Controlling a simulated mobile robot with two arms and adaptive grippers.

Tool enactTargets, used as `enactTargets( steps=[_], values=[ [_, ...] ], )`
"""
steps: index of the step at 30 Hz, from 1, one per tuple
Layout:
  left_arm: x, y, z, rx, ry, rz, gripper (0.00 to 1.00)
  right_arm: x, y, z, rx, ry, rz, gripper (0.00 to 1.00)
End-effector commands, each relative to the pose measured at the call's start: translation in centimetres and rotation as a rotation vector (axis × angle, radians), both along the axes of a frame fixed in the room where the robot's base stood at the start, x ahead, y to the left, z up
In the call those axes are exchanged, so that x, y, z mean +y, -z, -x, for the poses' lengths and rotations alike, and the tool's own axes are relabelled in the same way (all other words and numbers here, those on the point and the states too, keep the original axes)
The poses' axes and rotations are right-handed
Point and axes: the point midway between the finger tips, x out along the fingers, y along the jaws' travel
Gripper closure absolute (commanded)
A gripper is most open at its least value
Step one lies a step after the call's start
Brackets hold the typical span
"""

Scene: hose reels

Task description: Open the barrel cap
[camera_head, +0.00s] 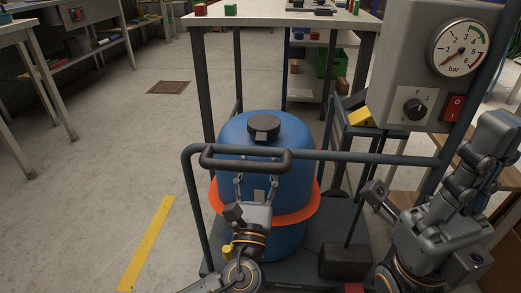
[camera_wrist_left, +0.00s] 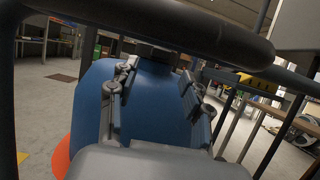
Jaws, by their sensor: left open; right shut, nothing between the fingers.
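The blue barrel (camera_head: 230,140) stands upright on a cart, with an orange band around its middle. Its black cap (camera_head: 264,127) sits on top, behind the cart's handle bar. My left gripper (camera_head: 257,180) is open in front of the barrel, below the handle bar and lower than the cap. In the left wrist view its fingers (camera_wrist_left: 157,75) are spread with the blue barrel (camera_wrist_left: 158,105) between them; contact cannot be told. The cap is mostly hidden there by the bar. My right gripper (camera_head: 499,128) is shut and empty at the right, pointing up, away from the barrel.
The dark handle bar (camera_head: 245,160) crosses in front of the barrel; it also fills the top of the left wrist view (camera_wrist_left: 180,30). A gauge box (camera_head: 415,75) stands at the right. A workbench (camera_head: 280,19) is behind. The floor at left is clear.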

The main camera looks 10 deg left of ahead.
Motion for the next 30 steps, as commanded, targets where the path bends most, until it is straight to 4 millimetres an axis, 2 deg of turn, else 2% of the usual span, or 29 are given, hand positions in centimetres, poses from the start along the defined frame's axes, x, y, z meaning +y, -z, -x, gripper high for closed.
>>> enactTargets(
  steps=[3,9,13,21,22,23,29,30],
  values=[
    [0.0,-0.8,-2.3,-0.004,-0.001,0.001,0.51,0.0,-0.1,0.3,-0.024,0.001,0.001,1.00],
    [0.0,-1.8,-4.6,-0.002,0.000,0.001,0.51,0.1,-0.5,0.5,-0.048,0.003,0.003,1.00],
    [0.0,-2.1,-5.3,0.000,0.000,0.001,0.51,0.1,-0.7,0.6,-0.053,0.003,0.004,1.00],
    [0.0,-2.3,-5.5,0.001,0.000,0.001,0.51,0.2,-0.8,0.6,-0.054,0.003,0.004,1.00],
    [0.0,-2.3,-5.5,0.001,0.000,0.001,0.53,0.2,-0.8,0.6,-0.053,0.003,0.005,1.00],
    [0.0,-2.2,-5.5,0.001,0.000,0.001,0.59,0.2,-0.8,0.6,-0.053,0.003,0.005,1.00],
    [0.0,-2.2,-5.4,0.001,0.000,0.001,1.00,0.2,-0.8,0.6,-0.053,0.003,0.005,1.00],
    [0.0,-2.2,-5.4,0.001,0.000,0.001,1.00,0.2,-0.8,0.6,-0.054,0.003,0.004,1.00]
  ],
)
